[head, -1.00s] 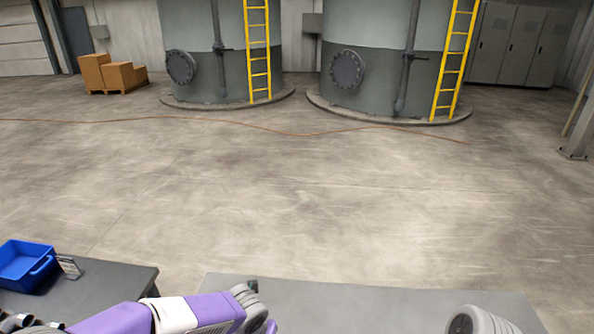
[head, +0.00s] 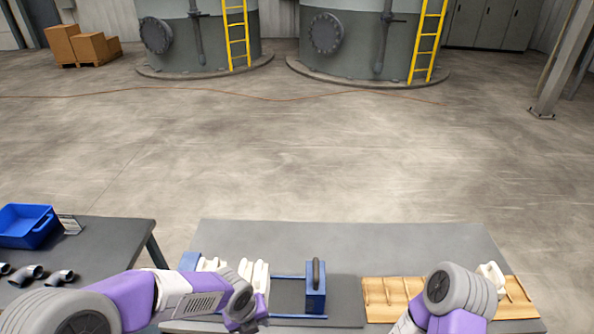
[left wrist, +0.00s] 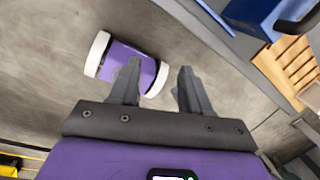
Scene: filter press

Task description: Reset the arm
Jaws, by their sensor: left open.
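My left arm comes in from the left in the head view, with its wrist over the left part of the grey table (head: 370,235). The blue filter press frame (head: 316,292) with a dark handle stands on the table between the arms. White plates (head: 255,275) stand at its left end, partly hidden by my left arm.
A wooden slatted rack (head: 385,292) lies right of the press, with a white piece (head: 492,278) on it. A side table at left holds a blue bin (head: 28,226), a small card (head: 70,224) and dark pipe elbows (head: 60,277).

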